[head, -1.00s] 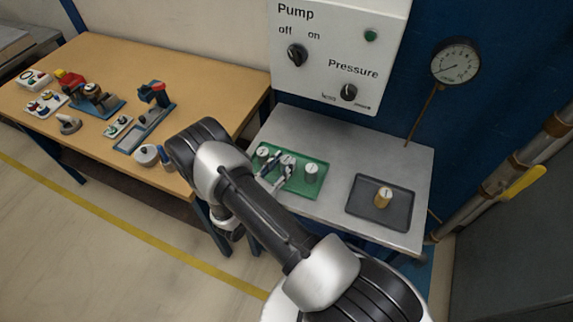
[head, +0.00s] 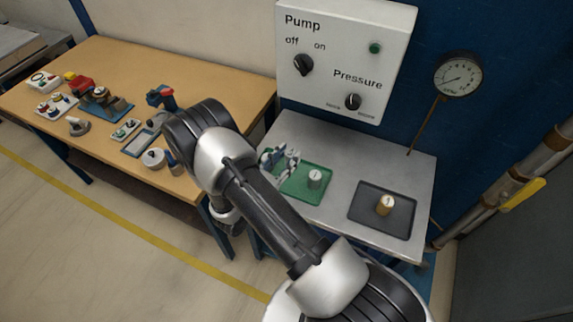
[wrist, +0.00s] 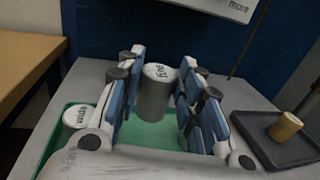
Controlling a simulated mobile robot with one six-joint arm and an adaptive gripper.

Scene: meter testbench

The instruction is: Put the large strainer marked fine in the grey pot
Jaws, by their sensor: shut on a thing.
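My gripper (wrist: 160,92) is shut on a grey cylinder (wrist: 157,98), upright between its blue finger pads over the green tray (head: 303,193). Its pale top carries a small word, too turned and blurred to read surely. I cannot tell whether it touches the tray. Another pale-topped cylinder (wrist: 79,117) stands left of the fingers in the wrist view, its marking also unclear. A grey cylinder (head: 315,178) stands at the tray's right side in the head view. My gripper (head: 281,161) partly hides the tray there. I cannot pick out a grey pot with certainty.
A dark grey tray (head: 366,216) holding a brass-coloured cylinder (head: 384,204) lies on the right of the grey bench (head: 340,150). The pump panel (head: 345,55) and gauge (head: 459,75) are behind. A wooden table (head: 190,75) with several parts stands left.

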